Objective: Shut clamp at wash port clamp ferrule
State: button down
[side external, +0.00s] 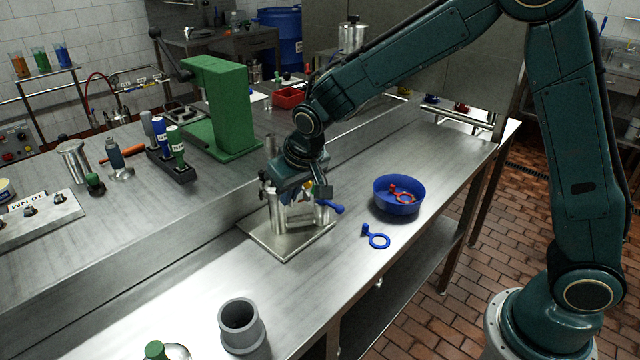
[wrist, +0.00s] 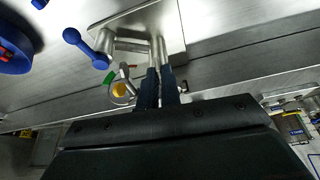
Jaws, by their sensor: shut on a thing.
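A steel valve fixture (side external: 283,238) stands on a square plate near the bench's front edge, with a blue-handled lever (side external: 331,208) sticking out to the right. The lever shows at the upper left in the wrist view (wrist: 84,46). My gripper (side external: 300,208) is over the fixture, pointing down. In the wrist view my two dark fingers (wrist: 160,88) are close together on a thin metal part of the clamp, beside the steel pipes (wrist: 155,50). A ring with a yellow inside (wrist: 120,90) and a green bit lie just left of the fingers. The fingers hide most of the clamp.
A blue bowl (side external: 398,207) with red ring-handled parts sits right of the fixture. A blue ring-handled part (side external: 376,238) lies in front of it. A grey cup (side external: 241,326) stands at the front. A green press (side external: 222,108) stands behind on the raised shelf.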

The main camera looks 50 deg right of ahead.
jog(key=shift+w+d+n, duration=0.15)
jog(key=shift+d+n, duration=0.2)
jog(key=shift+n, duration=0.35)
jog(key=c, duration=1.6)
grip_release()
jog(key=shift+r, duration=0.1)
jog(key=v, duration=1.3)
jog(key=shift+d+r, duration=0.25)
jog(key=shift+r, duration=0.05)
